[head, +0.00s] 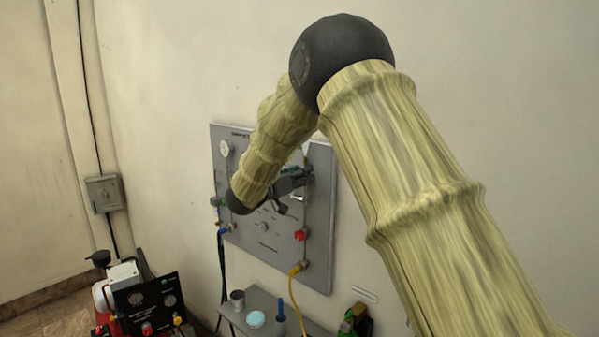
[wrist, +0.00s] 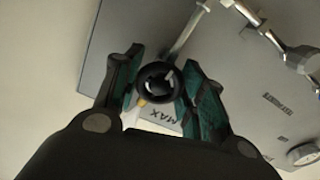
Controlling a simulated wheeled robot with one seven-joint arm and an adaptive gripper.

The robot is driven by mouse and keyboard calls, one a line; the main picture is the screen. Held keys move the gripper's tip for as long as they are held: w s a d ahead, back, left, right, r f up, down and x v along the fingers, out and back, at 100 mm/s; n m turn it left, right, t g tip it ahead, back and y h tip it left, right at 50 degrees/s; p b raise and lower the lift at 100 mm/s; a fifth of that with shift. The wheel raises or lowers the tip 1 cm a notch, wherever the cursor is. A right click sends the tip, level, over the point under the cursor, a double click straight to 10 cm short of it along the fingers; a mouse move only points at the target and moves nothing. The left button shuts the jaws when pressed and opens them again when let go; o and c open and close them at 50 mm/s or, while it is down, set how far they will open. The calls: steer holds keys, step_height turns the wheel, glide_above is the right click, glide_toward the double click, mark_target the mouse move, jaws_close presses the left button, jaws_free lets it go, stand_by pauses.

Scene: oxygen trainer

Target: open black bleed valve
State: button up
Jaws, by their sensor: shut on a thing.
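A round black valve knob (wrist: 160,82) sits between the two fingers of my gripper (wrist: 158,90) in the wrist view. The dark green finger pads are on either side of it, and my gripper is shut on it. In the head view, my gripper (head: 292,186) is at the upper right part of the grey panel (head: 322,240) on the wall. My arm hides part of the panel there, and the knob itself cannot be made out in that view.
The panel carries a red knob (head: 300,235), a gauge (head: 225,149) and a yellow hose (head: 292,292). A grey shelf (head: 262,305) with small items stands below. A red and black machine (head: 145,300) stands at the lower left.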

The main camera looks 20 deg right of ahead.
steer(key=shift+s+f+n, duration=0.1)
steer(key=shift+f+n, duration=0.15)
steer(key=shift+n, duration=0.05)
steer(key=o, duration=1)
steer(key=shift+o, duration=0.2)
steer(key=shift+r, duration=0.1)
steer(key=v, duration=1.2)
